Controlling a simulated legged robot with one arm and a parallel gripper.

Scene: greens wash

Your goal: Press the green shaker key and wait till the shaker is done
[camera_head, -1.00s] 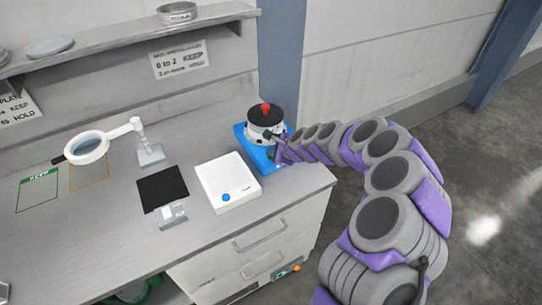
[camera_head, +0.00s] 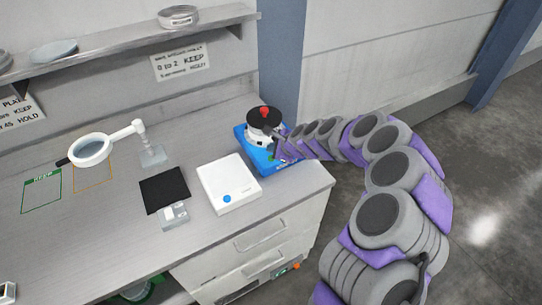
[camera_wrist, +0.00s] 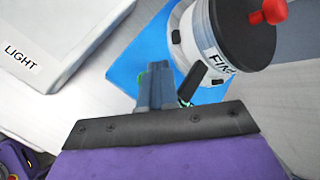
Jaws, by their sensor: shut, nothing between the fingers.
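The shaker has a blue base (camera_head: 245,138) and stands at the right end of the bench. On it sits a pale round sieve stack (camera_head: 255,136) with a black lid and red knob, also in the wrist view (camera_wrist: 200,45). My gripper (camera_head: 275,153) is shut and empty, low over the front part of the base beside the stack. In the wrist view its fingertips (camera_wrist: 158,68) point down at the blue base. A bit of green, likely the green key (camera_wrist: 140,79), shows at the fingertips' left edge; the fingers mostly hide it. I cannot tell whether they touch it.
A white light box (camera_head: 228,184) with a blue button lies left of the shaker. Further left are a black mat (camera_head: 164,190), a small pale device (camera_head: 173,216) and a magnifier (camera_head: 90,150) on a stand. A shelf (camera_head: 120,52) runs above the bench.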

